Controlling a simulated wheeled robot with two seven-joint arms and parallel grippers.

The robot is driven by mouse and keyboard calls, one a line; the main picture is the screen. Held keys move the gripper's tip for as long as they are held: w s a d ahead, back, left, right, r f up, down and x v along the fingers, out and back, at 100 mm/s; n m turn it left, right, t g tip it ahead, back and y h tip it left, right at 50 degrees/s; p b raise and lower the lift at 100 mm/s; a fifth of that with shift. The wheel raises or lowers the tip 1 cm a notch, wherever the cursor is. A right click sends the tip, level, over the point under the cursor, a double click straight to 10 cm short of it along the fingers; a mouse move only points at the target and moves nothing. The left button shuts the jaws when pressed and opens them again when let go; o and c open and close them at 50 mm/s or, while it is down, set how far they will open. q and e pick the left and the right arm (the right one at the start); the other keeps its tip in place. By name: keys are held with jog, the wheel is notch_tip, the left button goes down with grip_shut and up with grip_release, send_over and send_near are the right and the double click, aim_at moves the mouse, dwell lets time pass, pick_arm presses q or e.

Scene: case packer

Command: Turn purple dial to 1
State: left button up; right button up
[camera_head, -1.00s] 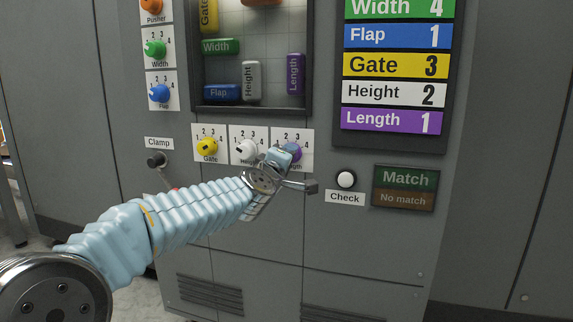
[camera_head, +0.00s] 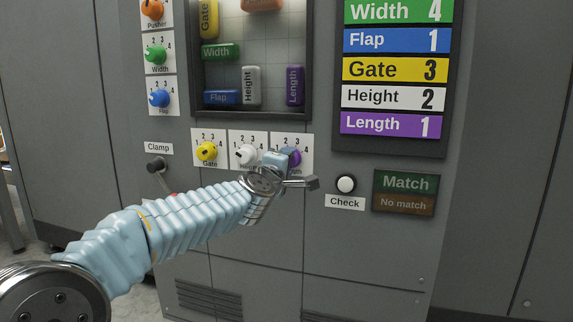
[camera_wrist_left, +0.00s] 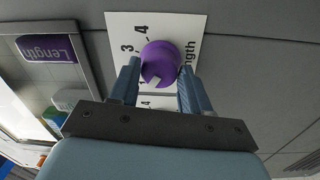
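The purple Length dial (camera_head: 295,158) is on a white plate on the machine front, partly covered by my left gripper in the head view. My left gripper (camera_head: 281,158) is at this dial. In the left wrist view the purple dial (camera_wrist_left: 162,60) lies between the tips of my left gripper (camera_wrist_left: 160,70), one finger on each side. The fingers look open, with narrow gaps beside the dial. The dial's white pointer faces down and slightly left in that view, towards the 1 mark. The 2 mark is hidden behind a finger. My right gripper is out of view.
The white Height dial (camera_head: 246,154) and yellow Gate dial (camera_head: 206,151) are to the left. The Check button (camera_head: 346,184) and Match panel (camera_head: 405,192) are to the right. The display board (camera_head: 398,68) shows Length 1. The Clamp lever (camera_head: 157,165) is at left.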

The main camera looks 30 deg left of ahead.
pick_arm(q)
jog(key=o, duration=0.3)
jog(key=shift+o, duration=0.2)
jog(key=v, duration=1.3)
jog(key=shift+s, duration=0.4)
